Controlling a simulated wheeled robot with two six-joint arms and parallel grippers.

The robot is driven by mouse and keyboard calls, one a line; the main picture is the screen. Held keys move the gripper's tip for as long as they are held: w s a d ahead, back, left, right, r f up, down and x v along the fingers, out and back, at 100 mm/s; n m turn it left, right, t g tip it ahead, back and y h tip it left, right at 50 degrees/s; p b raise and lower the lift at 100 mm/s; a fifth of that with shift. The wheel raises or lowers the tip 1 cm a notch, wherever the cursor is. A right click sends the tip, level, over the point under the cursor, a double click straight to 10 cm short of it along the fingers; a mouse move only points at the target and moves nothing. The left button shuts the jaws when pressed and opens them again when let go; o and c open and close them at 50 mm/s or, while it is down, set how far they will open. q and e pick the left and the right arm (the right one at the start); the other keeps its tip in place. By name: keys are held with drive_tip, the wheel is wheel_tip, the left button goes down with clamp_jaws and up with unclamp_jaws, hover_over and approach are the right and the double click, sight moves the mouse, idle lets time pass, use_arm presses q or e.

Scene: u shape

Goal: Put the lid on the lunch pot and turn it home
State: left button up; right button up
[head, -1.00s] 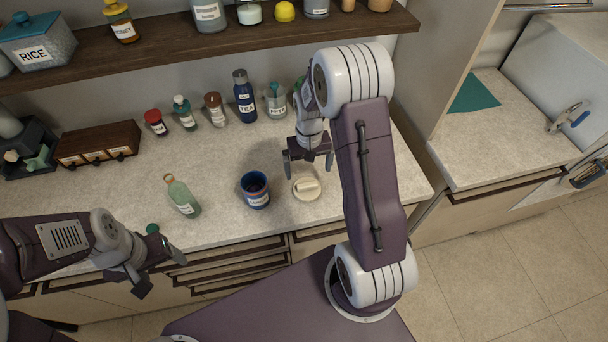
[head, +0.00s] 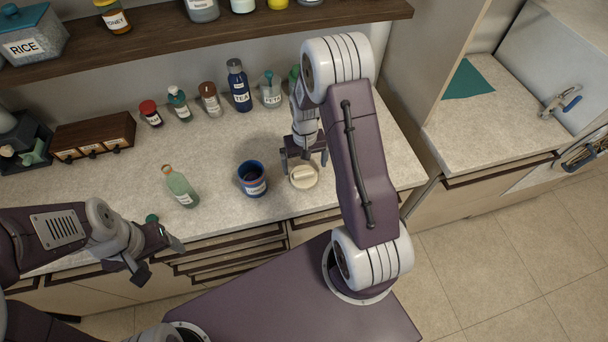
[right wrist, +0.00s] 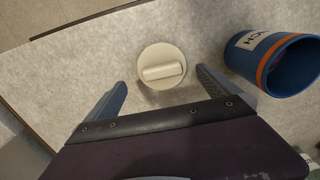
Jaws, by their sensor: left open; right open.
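The lunch pot (head: 252,180) is a blue open cup with an orange band and a white label, upright on the counter. It also shows in the right wrist view (right wrist: 275,62). The cream round lid (head: 304,178) with a raised bar handle lies flat on the counter just right of the pot; it is centred between the fingers in the right wrist view (right wrist: 162,66). My right gripper (head: 305,165) is open, above and slightly behind the lid, not closed on it. My left gripper (head: 160,258) is open and empty near the counter's front edge, left of the pot.
A green bottle (head: 180,188) stands left of the pot. Several jars and a blue TEA bottle (head: 239,87) line the back. A wooden drawer box (head: 93,137) and dark caddy stand at left. A shelf (head: 160,35) overhangs the back. Counter around the pot is clear.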

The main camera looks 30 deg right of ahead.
sight(304, 173)
drive_tip(key=f, duration=0.2)
drive_tip(key=f+p, duration=0.1)
drive_tip(key=f, duration=0.2)
drive_tip(key=shift+s+a, duration=0.15)
drive_tip(key=shift+a, duration=0.05)
drive_tip(key=c, duration=1.2)
